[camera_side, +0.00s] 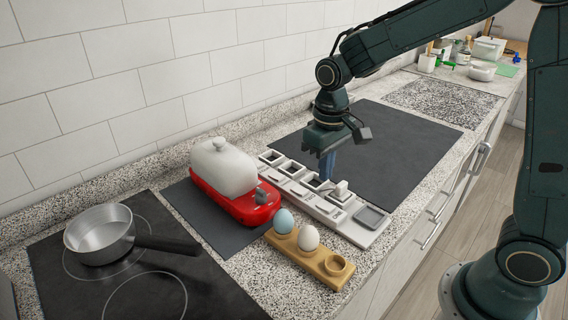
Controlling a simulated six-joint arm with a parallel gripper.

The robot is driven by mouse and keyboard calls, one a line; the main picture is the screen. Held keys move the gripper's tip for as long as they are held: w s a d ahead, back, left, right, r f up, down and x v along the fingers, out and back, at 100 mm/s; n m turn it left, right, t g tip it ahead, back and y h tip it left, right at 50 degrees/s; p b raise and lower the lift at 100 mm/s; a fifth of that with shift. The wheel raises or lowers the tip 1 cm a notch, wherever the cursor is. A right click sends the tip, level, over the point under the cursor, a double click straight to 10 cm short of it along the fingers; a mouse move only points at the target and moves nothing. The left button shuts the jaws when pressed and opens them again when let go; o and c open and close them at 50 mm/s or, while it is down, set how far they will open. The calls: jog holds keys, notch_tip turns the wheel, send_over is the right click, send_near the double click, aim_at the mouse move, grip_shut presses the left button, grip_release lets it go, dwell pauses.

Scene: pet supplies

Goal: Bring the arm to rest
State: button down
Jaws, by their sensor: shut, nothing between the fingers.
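My gripper (326,166) is above the far part of a white compartment tray (345,222), pointing down. Its fingers are shut and nothing shows between them. My arm reaches in from the right and bends down at the wrist. The fingertips are close to the tray and the dark mat behind it; I cannot tell whether they touch anything.
A wooden holder (318,264) carries a blue egg (284,221) and a pale egg (309,238). A red base (240,208) with a white lid (222,167) stands left. A pan (100,238) sits on the hob (160,285). A dark mat (410,140) is mostly clear.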

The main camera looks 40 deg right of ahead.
jog(key=shift+r, duration=0.1)
jog(key=s+d+r+t, duration=0.1)
jog(key=s+r+t, duration=0.1)
jog(key=s+r, duration=0.3)
jog(key=s+d+r+t, duration=0.1)
jog(key=s+r+t, duration=0.2)
jog(key=s, duration=1.1)
jog(key=shift+d+r+t, duration=0.3)
jog(key=shift+r, duration=1.05)
